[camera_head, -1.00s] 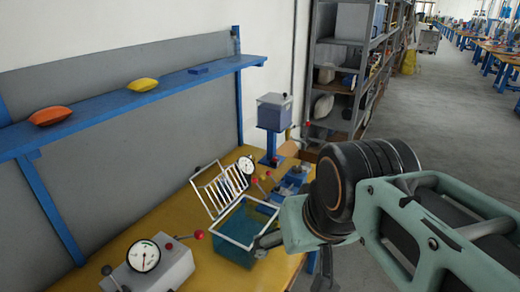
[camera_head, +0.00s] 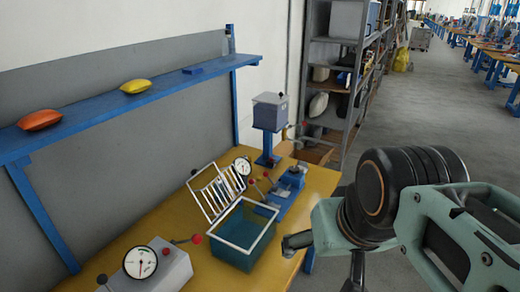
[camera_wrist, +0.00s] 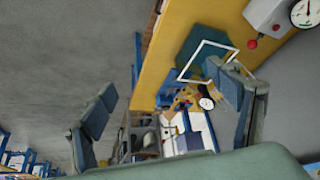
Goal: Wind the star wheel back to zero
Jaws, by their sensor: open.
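I cannot make out a star wheel for certain. A blue fixture (camera_head: 289,190) stands at the bench's far right end, with small levers and red knobs beside it, too small to read. A round dial gauge (camera_head: 242,166) is near it, behind a white wire rack. A grey box with a larger dial (camera_head: 140,262) and a red-knobbed lever (camera_head: 197,239) stands at the near left; this dial also shows in the wrist view (camera_wrist: 305,13). My gripper (camera_wrist: 172,110) is open and empty, apart from everything, in front of the bench's right edge.
An open blue-green tank (camera_head: 240,247) with a white rim sits near the bench's front edge, close to my gripper, the white rack (camera_head: 216,193) leaning behind it. A grey box on a blue post (camera_head: 269,112) stands at the far end.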

